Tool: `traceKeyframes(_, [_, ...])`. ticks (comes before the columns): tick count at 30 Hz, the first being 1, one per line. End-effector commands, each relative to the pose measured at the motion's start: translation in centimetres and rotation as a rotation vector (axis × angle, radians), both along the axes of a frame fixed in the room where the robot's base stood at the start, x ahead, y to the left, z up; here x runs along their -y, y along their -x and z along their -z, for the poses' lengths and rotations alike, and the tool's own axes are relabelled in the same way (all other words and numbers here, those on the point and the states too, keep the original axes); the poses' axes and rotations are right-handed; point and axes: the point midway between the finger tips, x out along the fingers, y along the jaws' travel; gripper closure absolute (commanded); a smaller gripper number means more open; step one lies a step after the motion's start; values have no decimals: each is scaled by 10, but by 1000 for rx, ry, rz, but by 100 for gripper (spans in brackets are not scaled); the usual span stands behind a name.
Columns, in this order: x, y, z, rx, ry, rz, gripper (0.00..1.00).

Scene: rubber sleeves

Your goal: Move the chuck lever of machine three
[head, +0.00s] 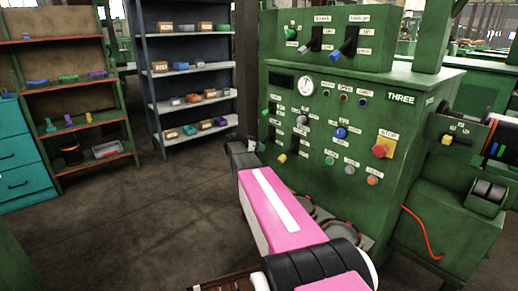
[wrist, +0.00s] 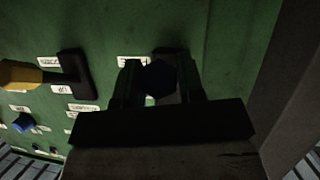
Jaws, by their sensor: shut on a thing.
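Machine three (head: 410,85) is a green cabinet marked THREE, with labelled levers, knobs and buttons on its front panel. My gripper (head: 258,147) reaches the lower left part of that panel in the head view. In the wrist view, my gripper (wrist: 158,82) is shut on a dark lever knob (wrist: 160,77), with one finger on each side. The lever's slot and the label above it are partly hidden by the fingers. Its label cannot be read, so I cannot tell whether it is the chuck lever. In the head view my gripper hides this lever.
A yellow-tipped lever (wrist: 20,74) stands left of the held knob in the wrist view, with a blue knob (wrist: 23,122) below it. A red stop button (head: 379,151) sits farther right on the panel. Shelves (head: 190,65) with small bins stand behind, and floor (head: 130,210) is clear at left.

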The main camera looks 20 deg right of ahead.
Motion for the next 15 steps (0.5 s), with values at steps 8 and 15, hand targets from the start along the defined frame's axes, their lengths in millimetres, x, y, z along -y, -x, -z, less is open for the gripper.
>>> traceKeyframes(8, [-4,1,-10,-33,-94,-2,100])
traceKeyframes(15, [-8,2,-28,-95,-270,-2,100])
